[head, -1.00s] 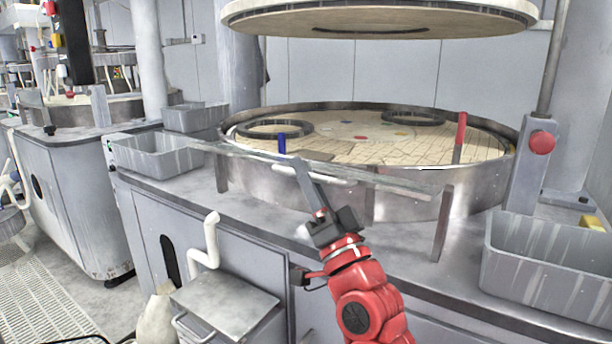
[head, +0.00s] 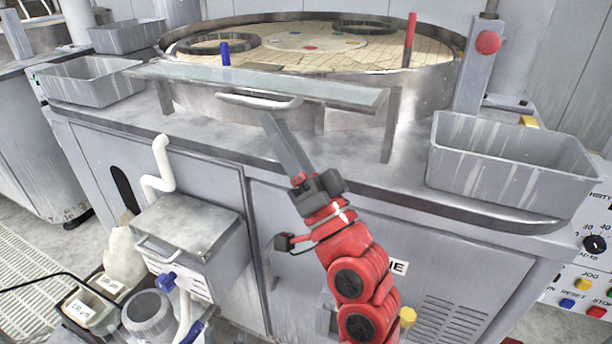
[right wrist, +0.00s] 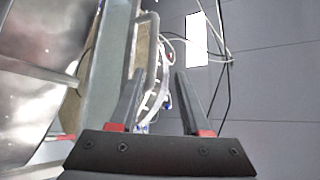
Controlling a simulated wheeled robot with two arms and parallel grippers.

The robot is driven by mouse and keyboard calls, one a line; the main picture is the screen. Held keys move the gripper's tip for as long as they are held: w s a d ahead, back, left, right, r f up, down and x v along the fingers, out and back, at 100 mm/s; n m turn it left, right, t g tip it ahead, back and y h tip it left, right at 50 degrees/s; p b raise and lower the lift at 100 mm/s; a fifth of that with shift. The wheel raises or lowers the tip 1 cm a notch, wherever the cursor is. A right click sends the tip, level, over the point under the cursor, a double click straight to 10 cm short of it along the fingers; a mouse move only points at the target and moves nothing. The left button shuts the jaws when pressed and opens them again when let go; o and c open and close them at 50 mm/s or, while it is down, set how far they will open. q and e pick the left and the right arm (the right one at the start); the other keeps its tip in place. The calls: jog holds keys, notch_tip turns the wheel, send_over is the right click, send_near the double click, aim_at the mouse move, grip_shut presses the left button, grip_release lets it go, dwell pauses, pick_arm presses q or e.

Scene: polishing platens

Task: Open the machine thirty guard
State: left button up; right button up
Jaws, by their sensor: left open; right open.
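The guard (head: 330,88) is a long pale, glassy panel on posts along the front of the round platen (head: 400,55). A curved pale handle (head: 258,101) sticks out from its front edge. My right gripper (head: 271,122), on the red arm, is just below and in front of the handle in the head view, apart from it, with nothing held. In the right wrist view my right gripper (right wrist: 160,78) shows two dark fingers spread apart, with a pale panel edge left of them. My left gripper is not in view.
A grey bin (head: 500,165) stands on the counter at right, and another bin (head: 85,82) at left. A red knob (head: 488,42) is on a post at back right. A white bent pipe (head: 160,160) and a grey box (head: 185,228) are at lower left. A button panel (head: 582,285) is at lower right.

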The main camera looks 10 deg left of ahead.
jog(key=p+v, duration=0.6)
jog(key=v, duration=0.2)
jog(key=shift+p, duration=0.35)
jog(key=shift+c, duration=0.3)
